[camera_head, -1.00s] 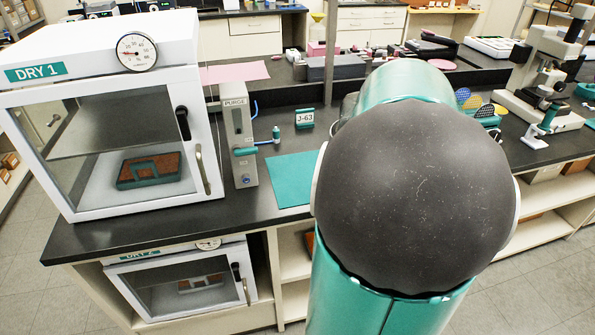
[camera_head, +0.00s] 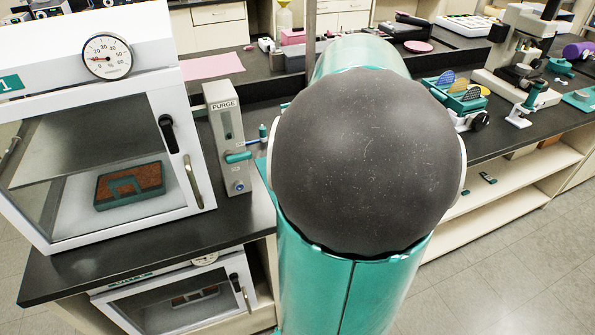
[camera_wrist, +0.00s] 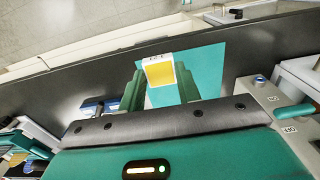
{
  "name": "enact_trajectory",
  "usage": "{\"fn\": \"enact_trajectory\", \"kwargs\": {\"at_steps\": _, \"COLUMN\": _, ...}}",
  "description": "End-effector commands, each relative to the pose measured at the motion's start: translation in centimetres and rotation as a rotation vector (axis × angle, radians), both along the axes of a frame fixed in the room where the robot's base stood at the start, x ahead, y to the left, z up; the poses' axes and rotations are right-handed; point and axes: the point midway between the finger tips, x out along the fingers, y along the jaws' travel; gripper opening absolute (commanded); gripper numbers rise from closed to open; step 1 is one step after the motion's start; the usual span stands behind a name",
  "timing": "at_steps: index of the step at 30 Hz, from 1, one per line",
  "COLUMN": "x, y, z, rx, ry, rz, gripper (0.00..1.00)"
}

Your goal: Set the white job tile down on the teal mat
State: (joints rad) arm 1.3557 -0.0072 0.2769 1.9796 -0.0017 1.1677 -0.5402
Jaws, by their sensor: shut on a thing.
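In the wrist view, my gripper (camera_wrist: 160,84) is shut on the white job tile (camera_wrist: 158,56), which sits between the two green fingers. The tile has a white rim with small dark lettering and a yellow-looking face. The teal mat (camera_wrist: 208,68) lies on the dark bench behind and around the tile in this view. I cannot tell whether the tile touches the mat or is above it. In the head view my arm hides the gripper, the tile and nearly all of the mat.
The purge unit (camera_head: 228,140) stands close left of my arm; its teal lever (camera_wrist: 294,113) shows in the wrist view. The DRY 1 cabinet (camera_head: 181,75) is farther left. A teal rack (camera_head: 458,105) and microscope (camera_head: 515,60) stand right. The bench's front edge is near the mat.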

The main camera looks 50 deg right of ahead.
Motion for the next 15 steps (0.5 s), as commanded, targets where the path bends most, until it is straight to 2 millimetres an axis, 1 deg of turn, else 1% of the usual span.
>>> {"fn": "enact_trajectory", "kwargs": {"at_steps": 11, "x": 7.6, "y": -2.0, "z": -3.8, "rx": 0.006, "ry": -0.002, "rz": 0.006, "gripper": 0.00}}
{"fn": "enact_trajectory", "kwargs": {"at_steps": 15, "x": 9.8, "y": -2.5, "z": -6.4, "rx": 0.007, "ry": -0.002, "rz": 0.004, "gripper": 0.00}}
